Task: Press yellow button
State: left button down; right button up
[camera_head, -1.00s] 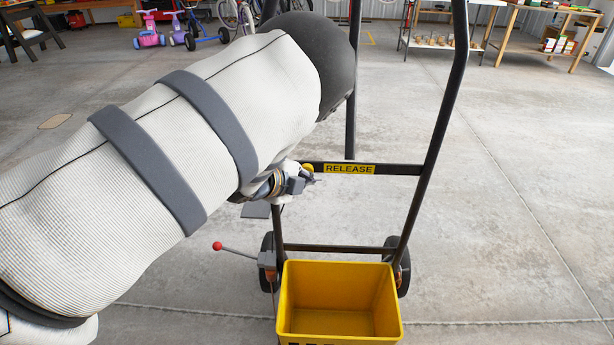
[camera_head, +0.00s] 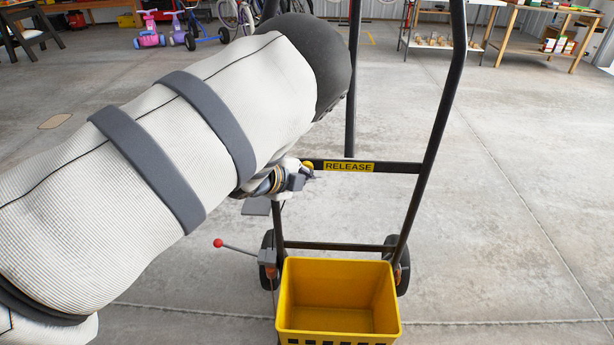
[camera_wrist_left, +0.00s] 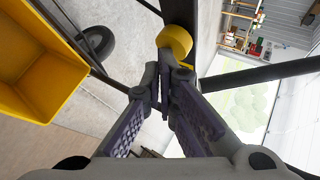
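The yellow button (camera_head: 308,165) is on the left end of the cart's dark crossbar, beside the yellow RELEASE label (camera_head: 348,167). In the left wrist view the round yellow button (camera_wrist_left: 175,40) is just beyond my fingertips. My left gripper (camera_head: 309,178) is at the button, partly hidden by my own arm in the head view. In the left wrist view its finger tips (camera_wrist_left: 165,82) are together with nothing held between them. The tips look very close to the button; I cannot tell whether they touch it. My right gripper is not in view.
The cart's dark upright frame (camera_head: 436,140) stands around the crossbar, with a yellow bin (camera_head: 388,297) low in front. A lever with a red knob (camera_head: 218,243) sticks out left of the bin. Open concrete floor lies to the right; shelves stand far back.

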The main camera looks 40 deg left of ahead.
pick_arm(q)
jog(key=shift+r, duration=0.1)
jog(key=shift+s+d, duration=0.3)
jog(key=shift+d, duration=0.05)
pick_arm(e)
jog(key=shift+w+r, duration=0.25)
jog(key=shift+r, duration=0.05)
pick_arm(q)
jog(key=s+d+p, duration=0.2)
jog(key=s+d, duration=0.1)
jog(key=s, duration=0.2)
jog(key=shift+p, duration=0.3)
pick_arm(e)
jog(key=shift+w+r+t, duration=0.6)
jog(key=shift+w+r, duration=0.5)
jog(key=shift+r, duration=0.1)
pick_arm(q)
jog(key=shift+s, duration=0.1)
